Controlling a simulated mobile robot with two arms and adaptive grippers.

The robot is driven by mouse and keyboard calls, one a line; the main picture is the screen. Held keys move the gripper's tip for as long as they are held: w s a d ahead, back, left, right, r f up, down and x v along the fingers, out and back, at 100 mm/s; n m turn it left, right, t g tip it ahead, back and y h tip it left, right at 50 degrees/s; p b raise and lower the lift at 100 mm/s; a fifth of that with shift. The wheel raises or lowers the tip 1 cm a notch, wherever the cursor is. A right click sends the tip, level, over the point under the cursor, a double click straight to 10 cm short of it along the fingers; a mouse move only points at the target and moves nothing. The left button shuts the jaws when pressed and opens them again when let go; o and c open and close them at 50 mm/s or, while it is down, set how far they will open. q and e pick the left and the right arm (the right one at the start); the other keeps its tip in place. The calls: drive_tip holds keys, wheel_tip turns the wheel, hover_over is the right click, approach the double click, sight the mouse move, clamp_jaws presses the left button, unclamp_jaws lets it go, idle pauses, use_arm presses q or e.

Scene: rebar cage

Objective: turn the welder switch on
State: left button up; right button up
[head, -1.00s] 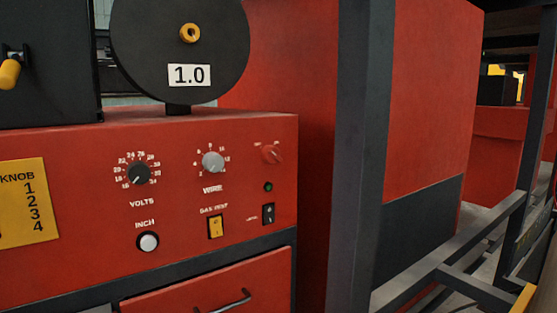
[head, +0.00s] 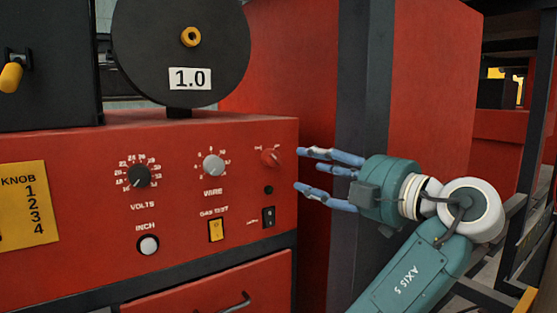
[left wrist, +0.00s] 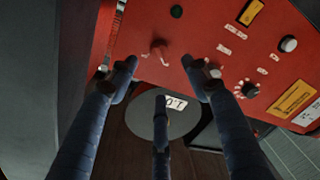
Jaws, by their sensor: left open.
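The red welder panel (head: 110,245) carries a red rotary switch (head: 270,157) at its upper right. Below it are a small dark lamp (head: 268,190) and a black rocker switch (head: 268,217). I cannot tell which switch is the welder switch. My left gripper (head: 300,169) is open and empty, its fingers spread, just right of the red switch. In the left wrist view, the red switch (left wrist: 158,50) lies ahead between the upper fingertips, apart from them as far as I can tell. The black rocker (left wrist: 176,11) shows near the top edge there.
A grey knob (head: 213,166), a black volts knob (head: 139,176), a yellow switch (head: 216,229) and a white button (head: 148,245) sit to the left. A black spool (head: 180,75) stands above the panel. A dark grey post (head: 362,80) rises behind my gripper.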

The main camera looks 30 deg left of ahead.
sight(277, 160)
use_arm(q)
drive_tip(key=p+x, duration=0.1)
drive_tip(key=x, duration=0.2)
drive_tip(key=p+x, duration=0.1)
drive_tip(key=x, duration=0.2)
drive_tip(key=p+x, duration=0.2)
drive_tip(key=x, duration=0.2)
drive_tip(key=shift+s+r, duration=0.1)
drive_tip(key=shift+r, duration=0.15)
drive_tip(key=shift+a+f, duration=0.1)
drive_tip(key=shift+a, duration=0.3)
drive_tip(key=shift+w, duration=0.2)
drive_tip(key=c, duration=1.1)
